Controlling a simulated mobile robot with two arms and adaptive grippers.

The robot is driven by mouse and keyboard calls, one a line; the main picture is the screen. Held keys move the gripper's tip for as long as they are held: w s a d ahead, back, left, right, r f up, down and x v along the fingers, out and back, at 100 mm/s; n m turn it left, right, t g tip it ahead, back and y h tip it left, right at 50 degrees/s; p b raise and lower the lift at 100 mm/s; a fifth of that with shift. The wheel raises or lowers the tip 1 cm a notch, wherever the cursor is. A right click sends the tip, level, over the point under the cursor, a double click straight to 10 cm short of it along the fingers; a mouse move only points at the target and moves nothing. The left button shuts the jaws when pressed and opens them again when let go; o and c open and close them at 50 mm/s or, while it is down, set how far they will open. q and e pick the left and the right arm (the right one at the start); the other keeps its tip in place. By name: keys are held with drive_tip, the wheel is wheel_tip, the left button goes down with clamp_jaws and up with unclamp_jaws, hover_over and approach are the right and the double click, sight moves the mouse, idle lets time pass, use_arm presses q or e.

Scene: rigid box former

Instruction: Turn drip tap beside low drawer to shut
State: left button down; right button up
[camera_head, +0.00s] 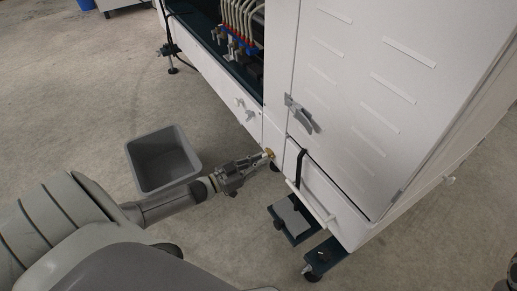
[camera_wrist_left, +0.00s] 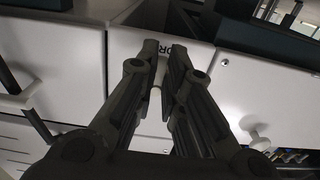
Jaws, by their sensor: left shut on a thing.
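The low drawer (camera_head: 330,198) is a white front under the tall cabinet door. The drip tap (camera_head: 269,153) shows as a small brass-coloured piece on the white panel left of the drawer. My left gripper (camera_head: 262,158) reaches it from the left, its fingers closed on it. In the left wrist view the two fingers (camera_wrist_left: 164,47) point at the white panel, with a small pale piece (camera_wrist_left: 155,102) between them. The fingers hide most of the tap, so I cannot tell its handle angle.
A grey open bin (camera_head: 163,160) stands on the floor behind my left forearm. The tall white door (camera_head: 365,85) has a grey latch (camera_head: 299,114). A pale knob (camera_head: 249,116) sits on the panel further back. Dark cabinet feet (camera_head: 325,257) stick out below the drawer.

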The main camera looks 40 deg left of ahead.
use_arm(q)
drive_tip(key=c, duration=1.5)
unclamp_jaws()
drive_tip(key=shift+c, duration=0.2)
drive_tip(key=v, duration=1.2)
drive_tip(key=shift+s, duration=0.1)
